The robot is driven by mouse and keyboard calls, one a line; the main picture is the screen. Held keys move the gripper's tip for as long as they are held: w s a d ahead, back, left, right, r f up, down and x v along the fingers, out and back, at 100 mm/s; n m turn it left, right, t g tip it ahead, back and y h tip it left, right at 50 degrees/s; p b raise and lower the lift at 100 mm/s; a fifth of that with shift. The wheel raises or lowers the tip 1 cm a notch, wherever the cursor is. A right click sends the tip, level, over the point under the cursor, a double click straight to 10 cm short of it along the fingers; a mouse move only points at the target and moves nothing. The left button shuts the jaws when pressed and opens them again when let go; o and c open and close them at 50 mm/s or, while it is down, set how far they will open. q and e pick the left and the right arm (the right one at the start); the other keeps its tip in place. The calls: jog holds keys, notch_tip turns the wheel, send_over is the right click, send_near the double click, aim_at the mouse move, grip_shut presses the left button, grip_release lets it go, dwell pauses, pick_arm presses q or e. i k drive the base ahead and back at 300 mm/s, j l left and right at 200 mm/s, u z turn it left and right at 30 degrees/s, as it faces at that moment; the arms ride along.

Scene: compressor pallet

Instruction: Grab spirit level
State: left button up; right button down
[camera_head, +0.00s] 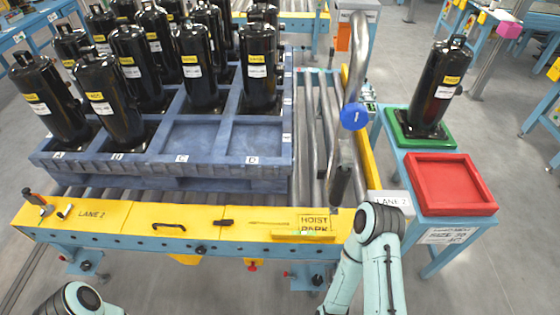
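A yellow bar with a small green patch, which looks like the spirit level (303,236), lies flat on the yellow front ledge (140,217) of the conveyor, at the lower edge of the "HOIST PARK" marking. It is yellow on yellow, so its outline is hard to make out. Part of my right arm shows just to the right of it, and part of my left arm shows at the bottom left. Neither gripper is in view, so I see nothing held.
A blue pallet (165,170) with several black compressors stands behind the ledge. Small tools lie along the ledge. A hoist with a blue disc (354,116) hangs behind the level. A side table on the right carries a red tray (450,184) and a green tray (396,136) with a compressor.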

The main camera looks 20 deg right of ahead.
aim_at(276, 233)
jog(key=i+j, duration=0.15)
jog(key=j, duration=0.2)
jog(key=i+j, duration=0.2)
jog(key=j, duration=0.15)
jog(key=i+j+z, duration=0.1)
jog(key=j, duration=0.2)
jog(key=i+j, duration=0.25)
jog(key=j, duration=0.15)
jog(key=i+z, duration=0.1)
jog(key=z, duration=0.75)
jog(key=i+z, duration=0.15)
jog(key=z, duration=0.3)
jog(key=i, duration=0.25)
